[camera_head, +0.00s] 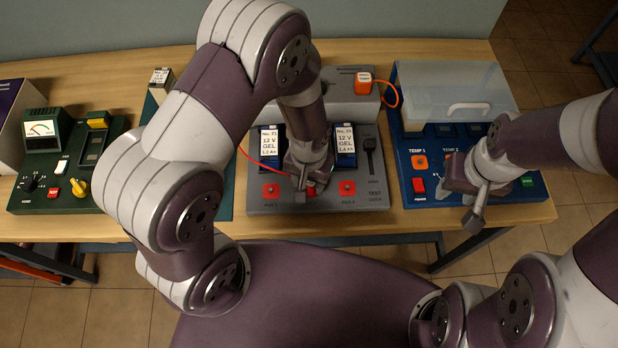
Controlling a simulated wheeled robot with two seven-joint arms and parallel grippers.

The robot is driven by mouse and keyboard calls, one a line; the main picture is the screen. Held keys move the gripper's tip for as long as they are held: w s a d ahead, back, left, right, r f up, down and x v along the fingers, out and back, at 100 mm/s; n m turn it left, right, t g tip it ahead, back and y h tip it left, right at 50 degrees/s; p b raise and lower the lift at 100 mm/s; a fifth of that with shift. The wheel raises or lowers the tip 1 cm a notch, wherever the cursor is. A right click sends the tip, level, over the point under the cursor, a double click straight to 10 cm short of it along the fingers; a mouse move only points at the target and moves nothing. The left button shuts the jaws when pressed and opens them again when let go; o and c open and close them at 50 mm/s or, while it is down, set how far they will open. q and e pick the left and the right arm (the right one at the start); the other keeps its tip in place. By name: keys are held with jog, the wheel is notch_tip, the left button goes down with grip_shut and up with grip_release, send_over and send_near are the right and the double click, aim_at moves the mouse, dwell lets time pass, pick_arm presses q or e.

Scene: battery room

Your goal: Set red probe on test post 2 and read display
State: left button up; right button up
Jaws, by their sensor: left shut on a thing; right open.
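The grey test dock (376,197) stands mid-table with two batteries (345,140) labelled 12 V GEL. My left gripper (305,189) is over the dock front between these pads, shut on a small red thing, likely the red probe (311,190), mostly hidden by the fingers. A red cable (258,163) runs toward it from the left. My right gripper (474,208) is open at the front of the blue unit.
The blue unit (418,190) has a clear lid (455,85), buttons and TEMP labels. My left arm hides much of the table between the green meter and the dock.

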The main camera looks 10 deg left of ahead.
pick_arm(q)
jog(key=shift+f+b, duration=0.4)
jog(key=shift+f, duration=0.2)
jog(key=o, duration=0.9)
notch_tip(320, 180, up, 11)
jog(key=p, duration=1)
jog(key=shift+r, duration=0.1)
